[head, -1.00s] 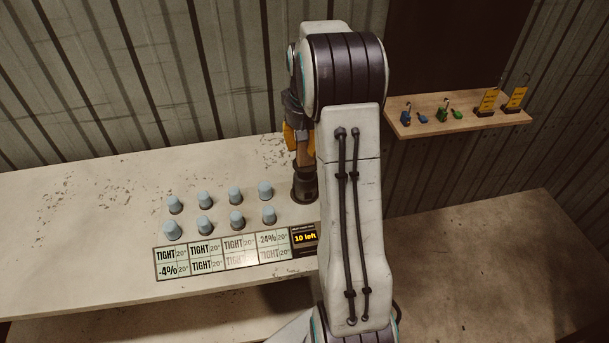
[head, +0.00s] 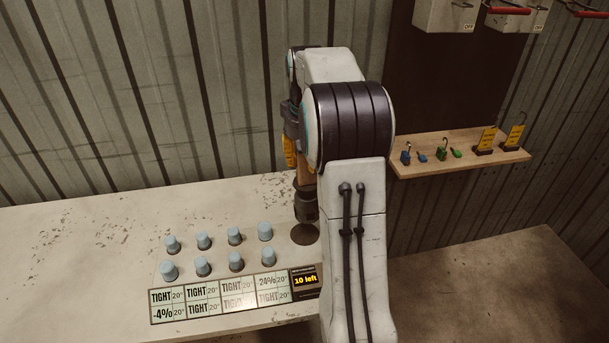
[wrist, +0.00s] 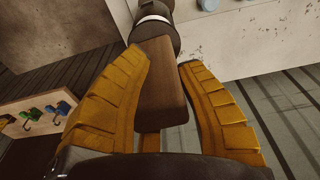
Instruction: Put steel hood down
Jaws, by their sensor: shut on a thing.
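The steel hood is a dark metal cylinder (head: 306,204) on a brown wooden handle. It is upright, a little above a dark round spot (head: 304,235) at the right end of the bench. My gripper (head: 302,160) is shut on its handle, partly hidden behind my arm. In the wrist view, the yellow fingers of my gripper (wrist: 165,62) sit on both sides of the brown handle, and the dark cylinder of the hood (wrist: 155,30) with a pale band shows beyond it.
Several pale blue caps (head: 202,266) stand on the bench (head: 80,250) left of the spot, behind a panel of readings (head: 220,298) and a display reading "10 left" (head: 305,281). A wooden shelf (head: 460,165) with padlocks and tags is at the right. The left bench is clear.

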